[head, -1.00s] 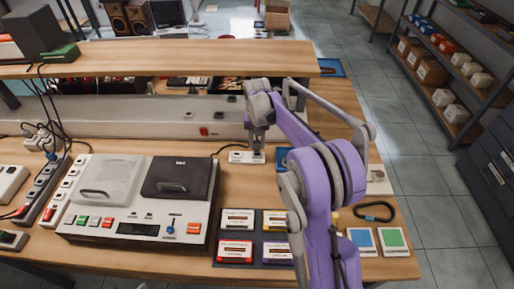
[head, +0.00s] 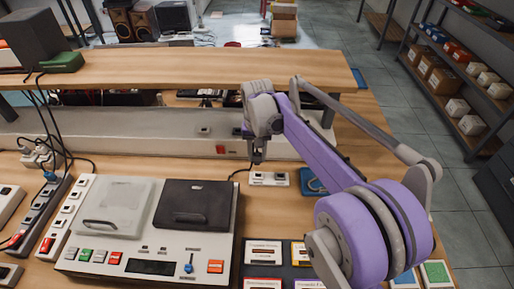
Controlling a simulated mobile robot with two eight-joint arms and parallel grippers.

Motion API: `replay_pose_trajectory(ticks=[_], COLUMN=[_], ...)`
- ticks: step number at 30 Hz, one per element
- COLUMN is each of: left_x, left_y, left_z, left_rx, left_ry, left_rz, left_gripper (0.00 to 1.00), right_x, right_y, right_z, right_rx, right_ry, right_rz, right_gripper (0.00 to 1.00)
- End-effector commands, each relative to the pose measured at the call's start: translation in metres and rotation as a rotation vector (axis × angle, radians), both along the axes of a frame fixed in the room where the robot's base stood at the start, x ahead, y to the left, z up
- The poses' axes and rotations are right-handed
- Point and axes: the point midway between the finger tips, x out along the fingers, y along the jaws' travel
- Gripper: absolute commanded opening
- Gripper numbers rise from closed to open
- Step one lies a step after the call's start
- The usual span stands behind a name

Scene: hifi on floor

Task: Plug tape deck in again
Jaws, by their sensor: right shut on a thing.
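The tape deck (head: 145,230) is a pale unit with a grey lid and a black lid, on the wooden bench. A dark cord (head: 238,174) runs from its back right towards my right gripper (head: 257,158). My right gripper points down and is shut on a small dark plug at the cord's end; the fingers mostly hide the plug. My left gripper is out of view.
A grey trunking rail (head: 150,125) with sockets runs behind, under a wooden shelf (head: 200,72). A power strip (head: 40,215) and cables lie left of the deck. Labelled cassettes (head: 263,252) lie to its right, partly behind my right arm.

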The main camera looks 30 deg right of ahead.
Motion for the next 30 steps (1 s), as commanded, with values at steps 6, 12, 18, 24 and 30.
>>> replay_pose_trajectory(ticks=[6,12,18,24,30], left_x=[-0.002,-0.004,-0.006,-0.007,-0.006], left_y=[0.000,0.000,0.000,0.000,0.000], left_z=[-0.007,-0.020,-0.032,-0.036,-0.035], left_rx=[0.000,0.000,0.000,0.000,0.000], left_ry=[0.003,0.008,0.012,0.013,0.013], left_rz=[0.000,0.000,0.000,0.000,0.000], left_gripper=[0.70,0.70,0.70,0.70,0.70], right_x=[-0.001,-0.001,-0.001,-0.001,0.000], right_y=[0.000,0.000,0.000,0.000,0.000], right_z=[-0.009,-0.026,-0.042,-0.048,-0.047], right_rx=[0.001,0.001,0.001,0.000,0.000], right_ry=[0.001,0.001,0.001,0.000,0.000], right_rz=[0.000,-0.001,-0.001,-0.001,-0.001], right_gripper=[0.00,0.00,0.00,0.00,0.00])
